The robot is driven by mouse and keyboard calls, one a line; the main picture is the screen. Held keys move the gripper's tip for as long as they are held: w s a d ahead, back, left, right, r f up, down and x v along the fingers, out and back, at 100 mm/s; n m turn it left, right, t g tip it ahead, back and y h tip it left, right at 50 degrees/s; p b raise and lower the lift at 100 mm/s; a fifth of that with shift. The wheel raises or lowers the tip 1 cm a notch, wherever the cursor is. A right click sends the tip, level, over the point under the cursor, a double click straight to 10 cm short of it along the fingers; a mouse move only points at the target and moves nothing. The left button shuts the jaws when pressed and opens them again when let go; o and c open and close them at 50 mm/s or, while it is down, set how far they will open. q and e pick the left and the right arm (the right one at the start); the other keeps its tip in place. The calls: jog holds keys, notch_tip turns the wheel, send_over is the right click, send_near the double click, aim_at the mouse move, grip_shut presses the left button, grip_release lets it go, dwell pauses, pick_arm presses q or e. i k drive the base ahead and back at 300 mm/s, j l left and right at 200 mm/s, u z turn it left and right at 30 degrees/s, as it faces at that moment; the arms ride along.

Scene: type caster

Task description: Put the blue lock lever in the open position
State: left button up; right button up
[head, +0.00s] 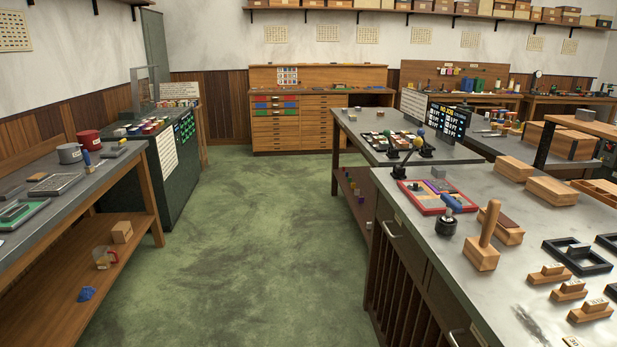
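I cannot tell for sure which item is the blue lock lever. On the right bench, a blue handle-like piece (451,203) lies tilted beside a black round knob (446,226). Open or locked positions cannot be read at this distance. Neither of my grippers is in view.
A green floor aisle (240,230) runs clear between the left bench (142,172) and the right bench (400,222). The right bench holds a wooden mallet-like block (483,257), black frames (577,257) and wooden stamps. A wooden drawer cabinet (290,138) stands at the back.

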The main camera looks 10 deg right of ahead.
aim_at(422, 132)
jog(key=i+j, duration=0.1)
jog(key=i, duration=1.6)
jog(key=l+z, duration=0.05)
jog(key=l, duration=0.05)
